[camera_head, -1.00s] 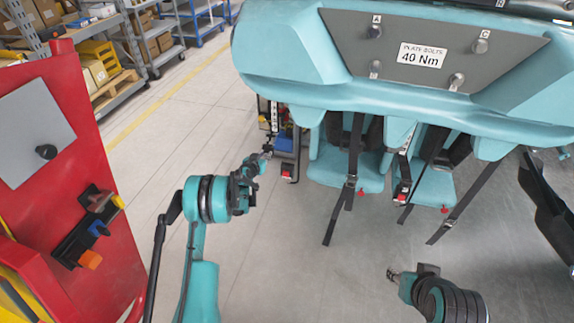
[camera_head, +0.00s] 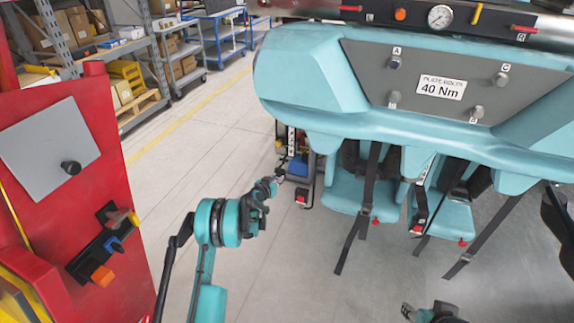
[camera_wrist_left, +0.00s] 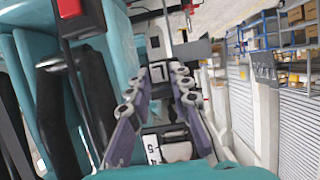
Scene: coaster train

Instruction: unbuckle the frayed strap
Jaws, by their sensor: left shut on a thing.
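My left gripper (camera_head: 276,183) is left of the teal seats in the head view. In the left wrist view its fingers (camera_wrist_left: 158,90) are closed around a dark strap piece with a white marked tag (camera_wrist_left: 158,74). Several dark straps hang from the seats, among them a strap (camera_head: 371,178) with a loose tail and a strap (camera_head: 484,237) further right. A red buckle piece (camera_head: 301,197) hangs beside the left gripper; a red button (camera_wrist_left: 68,8) shows in the left wrist view. No fraying can be made out. My right gripper (camera_head: 407,310) is partly cut off at the bottom edge; its fingers are unclear.
The teal coaster car (camera_head: 300,70) with its plate marked 40 Nm (camera_head: 441,87) overhangs the seats (camera_head: 345,197). A red panel (camera_head: 100,150) stands at left. Shelves (camera_head: 145,45) and a blue cart (camera_head: 222,35) are behind. The floor between is clear.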

